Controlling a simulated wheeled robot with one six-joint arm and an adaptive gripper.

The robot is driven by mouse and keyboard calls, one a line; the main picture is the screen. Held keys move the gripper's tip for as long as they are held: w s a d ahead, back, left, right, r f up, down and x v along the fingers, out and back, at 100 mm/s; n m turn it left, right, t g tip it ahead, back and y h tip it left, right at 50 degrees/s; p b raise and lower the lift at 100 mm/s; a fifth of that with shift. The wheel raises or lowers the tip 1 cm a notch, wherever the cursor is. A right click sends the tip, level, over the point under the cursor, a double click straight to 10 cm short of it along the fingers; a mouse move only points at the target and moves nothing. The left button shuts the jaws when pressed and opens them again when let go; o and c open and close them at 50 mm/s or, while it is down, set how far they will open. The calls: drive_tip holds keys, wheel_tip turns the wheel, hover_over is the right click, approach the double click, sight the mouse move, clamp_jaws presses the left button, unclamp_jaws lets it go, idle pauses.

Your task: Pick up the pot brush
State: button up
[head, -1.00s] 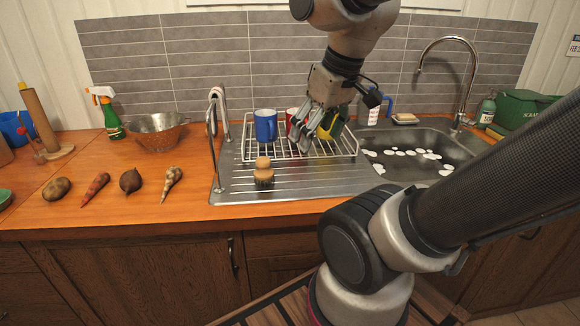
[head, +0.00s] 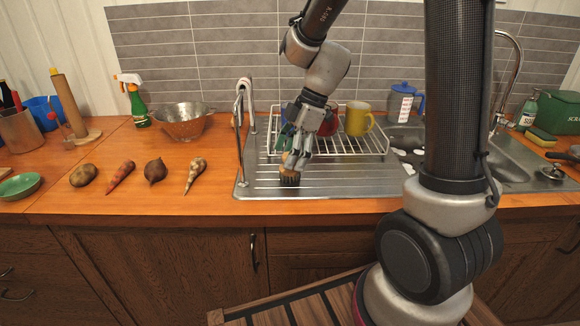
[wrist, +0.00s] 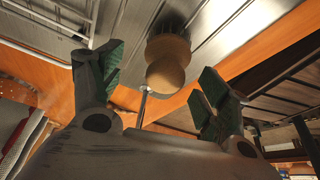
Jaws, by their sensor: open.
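The pot brush (head: 289,179) stands upright on the ribbed steel drainboard (head: 340,183), in front of the dish rack, with its dark bristles down. My gripper (head: 296,161) is just above it in the head view and hides most of its wooden top. In the wrist view the round wooden knob (wrist: 166,76) lies between and beyond the two spread fingers (wrist: 162,80). The fingers are open, and I see no contact with the brush.
A wire dish rack (head: 355,152) with a yellow mug (head: 357,118) stands right behind; other mugs are partly hidden by my gripper. A steel rail (head: 239,150) rises at the drainboard's left. Vegetables and a colander (head: 183,121) are farther left. The sink is to the right.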

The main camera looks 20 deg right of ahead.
sight(285, 154)
drive_tip(key=x, duration=0.4)
drive_tip(key=shift+s, duration=0.25)
drive_tip(key=c, duration=1.1)
drive_tip(key=shift+c, duration=0.2)
drive_tip(key=shift+r, duration=0.15)
wheel_tip(285, 154, up, 10)
drive_tip(key=shift+f, duration=0.1)
